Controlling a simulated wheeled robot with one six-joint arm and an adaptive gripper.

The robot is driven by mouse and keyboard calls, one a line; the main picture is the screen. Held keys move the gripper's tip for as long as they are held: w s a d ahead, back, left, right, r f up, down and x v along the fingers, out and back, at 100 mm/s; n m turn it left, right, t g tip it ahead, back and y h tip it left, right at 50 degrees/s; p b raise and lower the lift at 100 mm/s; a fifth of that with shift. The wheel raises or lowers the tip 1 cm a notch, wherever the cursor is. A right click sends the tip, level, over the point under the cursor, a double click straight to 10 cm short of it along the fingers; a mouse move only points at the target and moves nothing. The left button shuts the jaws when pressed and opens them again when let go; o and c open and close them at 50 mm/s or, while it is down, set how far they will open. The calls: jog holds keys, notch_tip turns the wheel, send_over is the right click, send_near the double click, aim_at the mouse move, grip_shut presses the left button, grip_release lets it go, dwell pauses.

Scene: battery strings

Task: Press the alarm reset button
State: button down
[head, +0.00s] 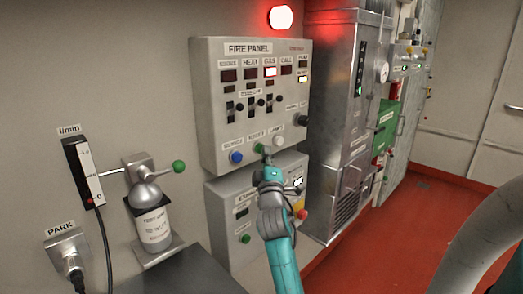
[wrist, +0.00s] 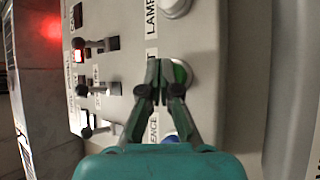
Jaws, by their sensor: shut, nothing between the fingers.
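The fire panel (head: 290,60) is a grey box on the wall. A green button (head: 259,148), a blue button (head: 236,157) and a white button (head: 278,142) line its lower edge. The label over the green button is too small to read. My gripper (head: 267,158) is shut and empty, with its tips at the green button. In the wrist view, my gripper (wrist: 160,82) partly covers the green button (wrist: 181,73). I cannot tell whether the tips touch the green button.
A red lamp (head: 281,17) glows above the panel. Small toggle levers (wrist: 92,90) stick out from the panel face. A lower box (head: 240,215) has another green button and a red knob (head: 302,214). A metal cabinet (head: 335,120) stands close on the right. Red floor (head: 430,210) is clear farther right.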

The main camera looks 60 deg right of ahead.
jog(key=shift+w, duration=0.45)
dwell(0.4)
jog(key=shift+s, duration=0.2)
jog(key=shift+s+a, duration=0.2)
jog(key=shift+s, duration=0.7)
jog(key=s, duration=0.2)
jog(key=s+a, duration=0.1)
jog(key=s, duration=0.2)
dwell(0.4)
jog(key=shift+a, duration=0.15)
dwell(0.7)
